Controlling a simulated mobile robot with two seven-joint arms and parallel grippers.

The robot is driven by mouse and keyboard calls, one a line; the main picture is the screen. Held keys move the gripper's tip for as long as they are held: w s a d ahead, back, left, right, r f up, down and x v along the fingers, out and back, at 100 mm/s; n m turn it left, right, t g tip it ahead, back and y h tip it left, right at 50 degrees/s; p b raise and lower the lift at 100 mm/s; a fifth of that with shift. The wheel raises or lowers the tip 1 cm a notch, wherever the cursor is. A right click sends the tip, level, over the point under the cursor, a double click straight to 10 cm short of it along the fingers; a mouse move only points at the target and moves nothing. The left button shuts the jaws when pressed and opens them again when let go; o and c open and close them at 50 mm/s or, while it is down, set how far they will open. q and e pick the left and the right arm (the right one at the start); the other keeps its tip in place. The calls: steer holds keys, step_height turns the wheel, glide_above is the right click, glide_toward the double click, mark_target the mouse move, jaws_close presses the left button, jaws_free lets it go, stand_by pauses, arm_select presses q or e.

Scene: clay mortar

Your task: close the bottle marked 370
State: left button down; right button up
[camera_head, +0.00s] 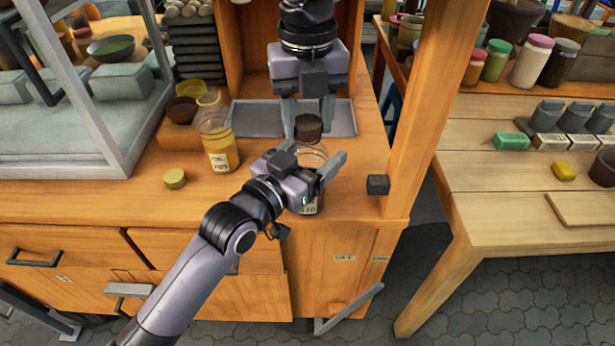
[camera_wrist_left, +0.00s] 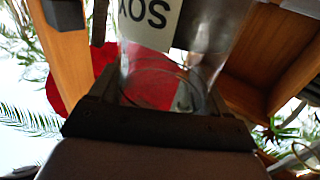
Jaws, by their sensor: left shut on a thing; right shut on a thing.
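A clear glass bottle (camera_head: 313,154) stands near the front edge of the wooden bench. My left gripper (camera_head: 311,172) is shut around it from the front. Part of its label shows below the gripper, but I cannot read the mark surely. The bottle and its white label also show between the fingers in the left wrist view (camera_wrist_left: 170,75). My right gripper (camera_head: 308,114) comes from above and is shut on a dark brown cap (camera_head: 308,128). The cap is over the bottle's mouth; I cannot tell whether it touches the rim.
A grey tray (camera_head: 258,117) lies behind. A wooden post (camera_head: 428,110) rises at the right. A glass-sided case (camera_head: 70,168) stands at the left.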

steer(key=m, duration=0.4)
steer(key=shift+m, duration=0.4)
steer(key=m, duration=2.3)
steer(key=shift+m, duration=0.3)
steer(key=o, duration=1.2)
